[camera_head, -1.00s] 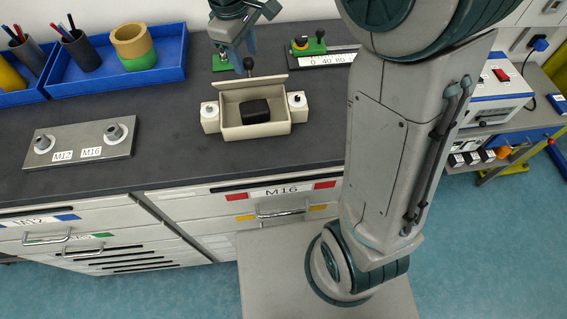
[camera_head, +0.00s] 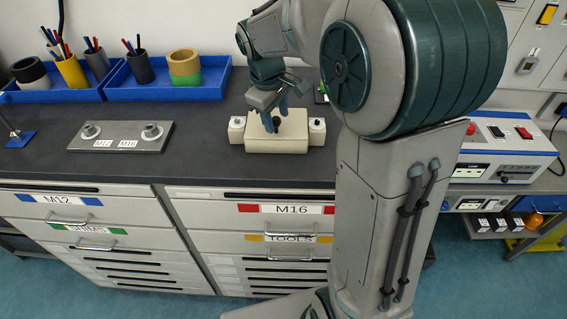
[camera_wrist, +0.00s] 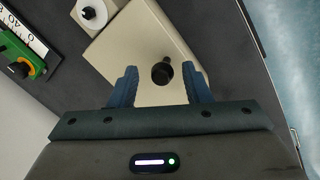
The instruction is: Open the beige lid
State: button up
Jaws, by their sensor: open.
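The beige box (camera_head: 290,143) sits on the dark worktop, and its beige lid (camera_head: 298,128) lies flat over it, covering the inside. A black knob (camera_head: 276,122) stands on the lid; it also shows in the wrist view (camera_wrist: 162,73). My gripper (camera_head: 276,113) is over the lid with its blue fingers pointing down. In the wrist view the fingers (camera_wrist: 160,76) are open on either side of the knob, with a gap at each side. I cannot tell exactly how low the fingertips are. The lid's surface (camera_wrist: 140,45) fills the middle of that view.
White blocks with round tops flank the box, left (camera_head: 237,130) and right (camera_head: 317,130). A metal plate (camera_head: 120,136) marked M12 and M16 lies to the left. Blue trays (camera_head: 165,92) stand behind. A green device with a scale (camera_wrist: 14,50) is near the box.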

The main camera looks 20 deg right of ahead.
notch_tip(320, 180, up, 14)
jog(key=s+a, duration=0.2)
jog(key=a, duration=0.1)
jog(key=s+d+f+m+b, duration=0.1)
jog(key=s+f+m, duration=0.1)
jog(key=s+f, duration=0.3)
jog(key=s+d+f+m+t+y, duration=0.1)
jog(key=s+f+m, duration=0.2)
jog(key=s+f, duration=0.3)
jog(key=shift+s+d+b, duration=0.4)
jog(key=shift+s, duration=0.95)
